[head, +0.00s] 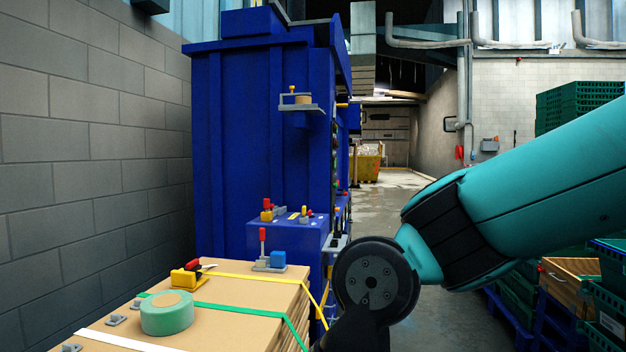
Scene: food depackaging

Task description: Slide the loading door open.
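A tall blue machine (262,150) stands left of centre, with its broad ribbed side facing me. Its other face, turned to the right, shows only as a narrow edge-on strip with small coloured parts. I cannot make out the loading door or tell whether it is open. My teal arm comes in from the right and ends in a dark round wrist joint in front of the machine's lower right. A dark part below the joint is cut off by the bottom edge. My gripper's fingers are not visible.
A cardboard stack (225,305) with straps and a green tape roll (167,313) stands front left. A grey block wall (80,130) closes the left. Green crates (580,101) and a wooden crate (566,283) stand right. Open floor (385,205) leads back to a yellow container (366,167).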

